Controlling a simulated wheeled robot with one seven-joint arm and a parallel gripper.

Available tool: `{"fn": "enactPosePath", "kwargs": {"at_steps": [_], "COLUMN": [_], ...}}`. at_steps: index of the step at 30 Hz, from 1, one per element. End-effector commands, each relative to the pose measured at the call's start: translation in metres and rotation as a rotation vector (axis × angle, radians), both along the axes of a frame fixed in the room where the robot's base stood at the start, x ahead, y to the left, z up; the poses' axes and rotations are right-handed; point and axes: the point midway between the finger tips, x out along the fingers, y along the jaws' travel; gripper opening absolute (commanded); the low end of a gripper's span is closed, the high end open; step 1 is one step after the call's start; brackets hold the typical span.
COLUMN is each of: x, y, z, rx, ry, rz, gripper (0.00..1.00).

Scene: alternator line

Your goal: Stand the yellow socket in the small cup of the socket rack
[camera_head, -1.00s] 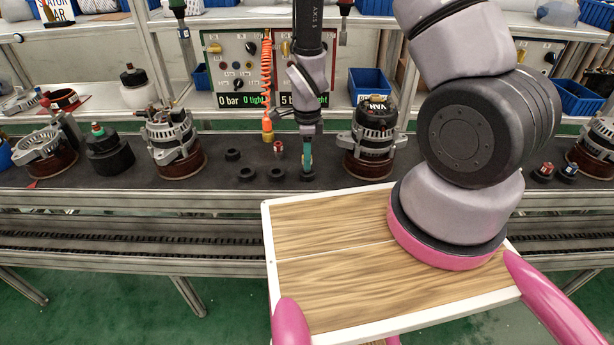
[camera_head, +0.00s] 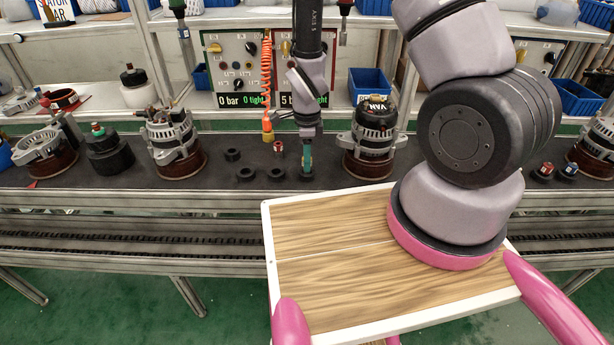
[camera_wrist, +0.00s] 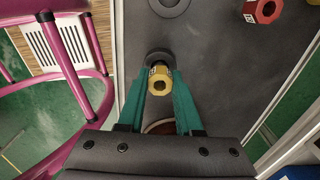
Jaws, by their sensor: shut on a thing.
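The yellow socket (camera_wrist: 160,82) is between the green fingertips of my gripper (camera_wrist: 161,76) in the wrist view, and the fingers are shut on it. A small black cup (camera_wrist: 158,56) shows directly behind the socket, partly hidden by it. I cannot tell whether the socket is inside this cup or just above it. In the head view my gripper (camera_head: 306,163) points down over a black cup (camera_head: 306,177) at the right of the rack's group of cups. The socket cannot be made out there.
Other black cups (camera_head: 246,175) (camera_head: 277,174) (camera_head: 233,155) stand to the left, with a red socket (camera_head: 278,147) close by. An alternator (camera_head: 374,138) stands just right of my gripper. An orange coiled hose (camera_head: 266,75) hangs behind on the left.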

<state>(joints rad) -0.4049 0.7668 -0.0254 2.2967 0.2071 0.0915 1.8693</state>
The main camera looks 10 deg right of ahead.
Motion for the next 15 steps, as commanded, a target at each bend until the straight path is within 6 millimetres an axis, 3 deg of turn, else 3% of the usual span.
{"fn": "enactPosePath", "kwargs": {"at_steps": [15], "x": [-0.0003], "y": [0.0], "z": [-0.0058], "rx": [0.0], "ry": [0.001], "rz": [0.0], "gripper": [0.0]}}
